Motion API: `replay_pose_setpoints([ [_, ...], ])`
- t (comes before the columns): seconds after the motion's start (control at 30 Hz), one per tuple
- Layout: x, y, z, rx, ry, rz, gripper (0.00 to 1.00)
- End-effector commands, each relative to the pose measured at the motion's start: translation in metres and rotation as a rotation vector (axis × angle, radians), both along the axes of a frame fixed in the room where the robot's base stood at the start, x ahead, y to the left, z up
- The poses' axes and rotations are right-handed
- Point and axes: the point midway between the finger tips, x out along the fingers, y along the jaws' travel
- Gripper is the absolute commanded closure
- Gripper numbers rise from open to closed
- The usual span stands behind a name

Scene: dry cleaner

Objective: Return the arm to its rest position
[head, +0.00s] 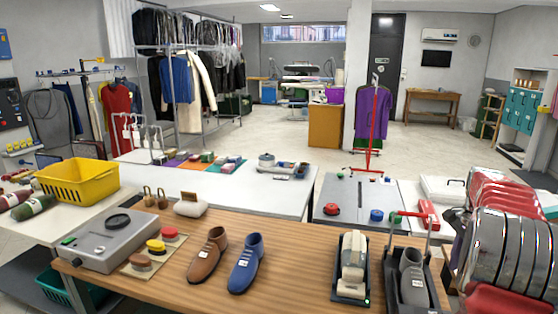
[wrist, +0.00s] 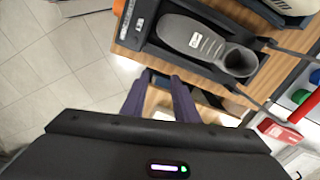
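My gripper (wrist: 160,78) shows in the wrist view as two dark purple fingers beyond a broad dark wrist housing. The fingers stand apart with wood visible between them, and nothing is held. The arm does not show in the head view. Near the fingers in the wrist view is a grey shoe (wrist: 198,42) with a white tag, lying in a black holder (wrist: 150,38). The same grey shoe (head: 412,278) stands at the right of the wooden counter in the head view.
The wooden counter (head: 300,262) holds a brown shoe (head: 208,256), a blue shoe (head: 246,264), a grey device (head: 110,243) and a cream device (head: 352,266). Metal-and-red machinery (head: 505,240) stands at the right. A yellow basket (head: 80,182) stands left. Open tiled floor lies beyond.

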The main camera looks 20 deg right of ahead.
Motion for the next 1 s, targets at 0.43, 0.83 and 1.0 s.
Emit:
replay_pose_setpoints([
  [0.43,-0.014,0.062,-0.016,-0.007,0.003,0.395,0.73],
  [0.83,-0.019,0.174,0.007,-0.074,-0.028,0.827,0.73],
  [1.0,-0.026,0.22,0.016,-0.11,-0.042,0.987,0.73],
])
